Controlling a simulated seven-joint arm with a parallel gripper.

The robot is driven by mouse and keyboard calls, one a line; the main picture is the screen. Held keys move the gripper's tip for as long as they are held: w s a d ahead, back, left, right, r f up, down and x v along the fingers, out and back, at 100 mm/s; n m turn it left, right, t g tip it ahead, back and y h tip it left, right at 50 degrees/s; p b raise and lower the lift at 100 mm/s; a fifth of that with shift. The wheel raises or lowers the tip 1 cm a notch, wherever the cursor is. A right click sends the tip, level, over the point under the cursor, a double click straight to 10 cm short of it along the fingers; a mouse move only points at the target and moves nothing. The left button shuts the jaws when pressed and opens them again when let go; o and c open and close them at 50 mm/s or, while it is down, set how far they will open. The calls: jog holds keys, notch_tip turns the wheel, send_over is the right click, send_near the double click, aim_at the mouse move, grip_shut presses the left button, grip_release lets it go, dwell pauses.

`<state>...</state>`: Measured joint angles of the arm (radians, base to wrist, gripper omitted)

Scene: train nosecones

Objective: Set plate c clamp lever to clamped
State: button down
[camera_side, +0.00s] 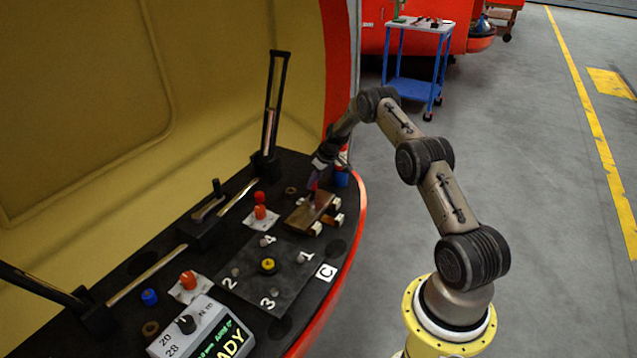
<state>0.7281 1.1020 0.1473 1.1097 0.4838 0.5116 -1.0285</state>
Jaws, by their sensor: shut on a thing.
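The dark square plate (250,288) lies on the black bench top, with a white "C" tag beside it, numbers 1 to 4 and a yellow-and-black round piece (268,266) in its middle. An orange-red knob (188,280) stands on a white tag left of the plate, and another red-orange knob (260,212) stands on a white tag behind it. I cannot tell which part is the clamp lever or its setting. My gripper (315,183) points down behind the plate, above a brown block (306,212). It is shut on a small reddish-purple thing, mostly hidden.
A black box with an upright handle (204,228) and long bars stand along the back. A grey readout box (204,330) sits in front. The curved red rim (355,225) edges the bench. A blue cart (416,90) stands behind on open floor.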

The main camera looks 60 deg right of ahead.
jog(key=w+n, duration=0.1)
jog(key=n, duration=0.1)
jog(key=w+a+n+y, duration=0.1)
jog(key=shift+w+a+n+y, duration=0.1)
jog(key=shift+a+n+y, duration=0.05)
jog(key=shift+n+y, duration=0.2)
jog(key=a+n, duration=0.1)
jog(key=n, duration=0.1)
jog(key=w+n+y, duration=0.1)
jog(key=shift+w+a+n+g, duration=0.3)
jog(key=shift+a+n, duration=0.05)
jog(key=shift+a, duration=0.05)
jog(key=a+n, duration=0.1)
jog(key=a+n+g+y, duration=0.1)
jog(key=n, duration=0.1)
jog(key=shift+w+a, duration=0.1)
jog(key=shift+w, duration=0.3)
jog(key=shift+w+a+n+g+y, duration=0.1)
jog(key=shift+a+n+g+y, duration=0.15)
jog(key=shift+a+n, duration=0.45)
jog(key=shift+a+n+g+y, duration=0.2)
jog(key=shift+a+n+g, duration=0.05)
jog(key=shift+n, duration=0.75)
jog(key=c, duration=0.7)
grip_release()
